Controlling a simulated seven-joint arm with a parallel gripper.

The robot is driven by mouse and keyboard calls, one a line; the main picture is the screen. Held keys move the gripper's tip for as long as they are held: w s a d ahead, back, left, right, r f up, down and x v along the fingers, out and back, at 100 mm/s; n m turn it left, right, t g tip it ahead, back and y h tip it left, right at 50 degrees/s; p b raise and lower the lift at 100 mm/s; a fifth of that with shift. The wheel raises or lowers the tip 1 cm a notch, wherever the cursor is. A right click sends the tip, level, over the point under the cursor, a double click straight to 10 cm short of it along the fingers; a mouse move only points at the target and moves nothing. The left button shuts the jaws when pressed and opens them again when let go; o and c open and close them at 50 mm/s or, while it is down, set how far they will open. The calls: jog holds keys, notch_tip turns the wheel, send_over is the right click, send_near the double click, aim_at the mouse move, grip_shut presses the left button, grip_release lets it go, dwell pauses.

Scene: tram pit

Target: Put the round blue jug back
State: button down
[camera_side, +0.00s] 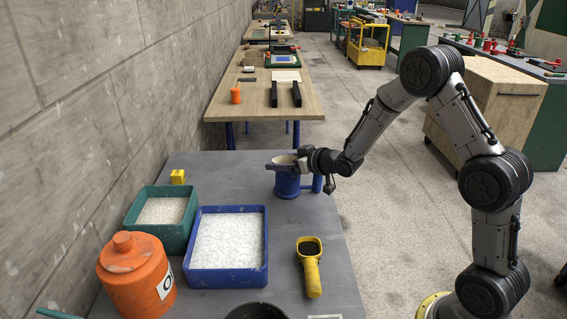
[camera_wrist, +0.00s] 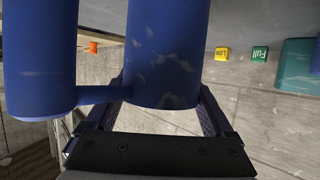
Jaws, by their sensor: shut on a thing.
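The round blue jug (camera_side: 287,185) is upright at the far right part of the grey table in the side view, its handle (camera_side: 317,184) toward my arm. A pale inside shows at its top. My gripper (camera_side: 287,163) is at the jug's top and shut on it. In the wrist view, which is upside down, the jug's body (camera_wrist: 165,50) stands between my two fingers (camera_wrist: 162,98), with a thick blue upright part (camera_wrist: 40,60) to its left. I cannot tell whether the jug's base touches the table.
A blue tub (camera_side: 228,279) and a green tub (camera_side: 178,238) hold pale grains. An orange jar (camera_side: 135,278), a yellow scoop (camera_side: 312,275) and a black bowl (camera_side: 257,311) stand nearer. A yellow "Low" block (camera_wrist: 222,54) and green "Full" block (camera_wrist: 260,54) are beyond. Table behind the blue tub is clear.

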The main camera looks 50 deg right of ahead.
jog(key=shift+f, duration=0.2)
grip_release()
jog(key=shift+f, duration=0.15)
jog(key=s+a+r+g+h, duration=0.1)
jog(key=s+r+g, duration=0.1)
jog(key=s+r, duration=0.65)
jog(key=s+a+r+g+h, duration=0.1)
jog(key=s+a+r+g, duration=0.15)
jog(key=s, duration=1.15)
jog(key=s+a+g+y, duration=0.1)
jog(key=s+a, duration=0.2)
jog(key=s, duration=0.5)
jog(key=s+a+g+y, duration=0.1)
jog(key=s+a+g, duration=0.1)
jog(key=s, duration=0.6)
jog(key=shift+s+a+r, duration=0.35)
jog(key=shift+a+r, duration=0.1)
jog(key=shift+a, duration=0.05)
